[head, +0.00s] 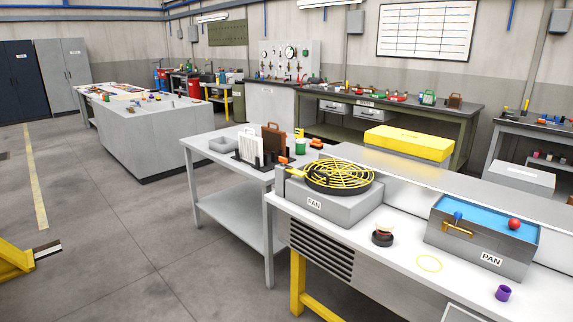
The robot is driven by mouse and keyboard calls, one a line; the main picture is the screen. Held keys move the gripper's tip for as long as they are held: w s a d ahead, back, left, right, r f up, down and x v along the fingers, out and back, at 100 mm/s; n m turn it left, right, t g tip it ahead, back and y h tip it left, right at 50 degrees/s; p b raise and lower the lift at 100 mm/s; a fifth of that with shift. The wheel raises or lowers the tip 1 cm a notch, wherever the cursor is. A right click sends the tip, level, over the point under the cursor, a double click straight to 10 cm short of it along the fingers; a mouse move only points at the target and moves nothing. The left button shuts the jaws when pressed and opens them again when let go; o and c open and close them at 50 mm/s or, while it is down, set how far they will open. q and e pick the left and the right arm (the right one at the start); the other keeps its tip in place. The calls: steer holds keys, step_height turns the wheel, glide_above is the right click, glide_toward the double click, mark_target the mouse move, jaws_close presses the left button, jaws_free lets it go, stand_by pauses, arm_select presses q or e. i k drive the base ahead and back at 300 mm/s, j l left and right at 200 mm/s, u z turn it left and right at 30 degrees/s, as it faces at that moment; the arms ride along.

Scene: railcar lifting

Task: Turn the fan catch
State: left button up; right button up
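The fan is a grey box (335,205) labelled FAN, with a round yellow wire guard (340,175) over a dark ring on its top. It stands at the left end of the white bench in the head view. A small yellow lever-like piece (294,172) sticks out at the left of the guard, with an orange bit (284,159) near it. This may be the catch; its exact position is too small to tell.
A yellow case (408,142) lies behind.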

mark_target(284, 161)
steer(key=z, duration=0.7)
steer(key=i+j+z, duration=0.5)
steer(key=j, duration=0.2)
steer(key=j+z, duration=0.2)
steer(key=j, duration=0.2)
steer(key=i+j+z, duration=0.25)
steer(key=j, duration=0.2)
steer(key=j+z, duration=0.25)
steer(key=j, duration=0.2)
